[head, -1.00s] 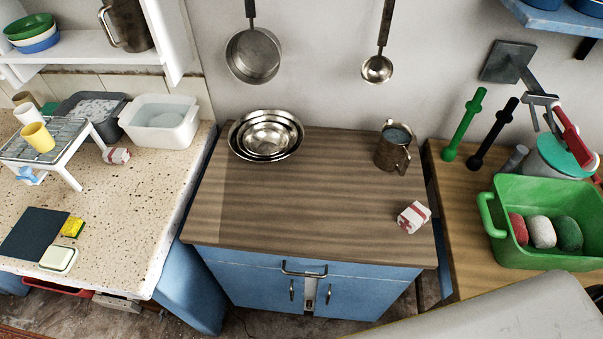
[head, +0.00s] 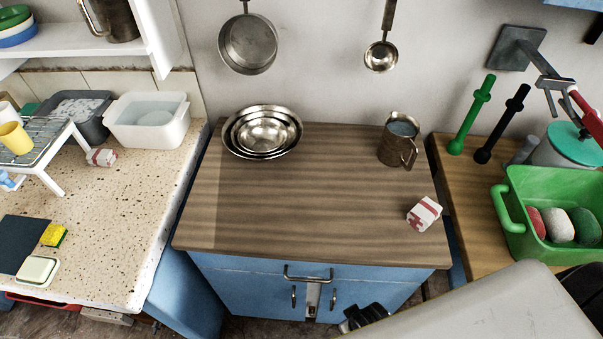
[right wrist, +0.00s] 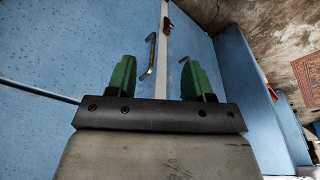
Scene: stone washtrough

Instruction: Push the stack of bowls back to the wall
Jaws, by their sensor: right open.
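The stack of bowls (head: 263,133) is several nested shiny metal bowls. It stands upright at the back left of the wooden worktop (head: 300,210), close to the wall (head: 320,85). Its back rim overlaps the wall in the head view, so I cannot tell whether it touches. My right gripper, in the right wrist view (right wrist: 157,74), is open with empty green fingers, facing the blue cabinet front (right wrist: 60,50). A dark part of mine shows low before the cabinet in the head view. My left gripper is not in view.
A metal jug (head: 398,140) stands at the worktop's back right, with a red-and-white packet (head: 423,214) in front. A pan (head: 248,44) and a ladle (head: 381,55) hang above. The worktop's middle and front are clear. A green tub (head: 530,205) stands right.

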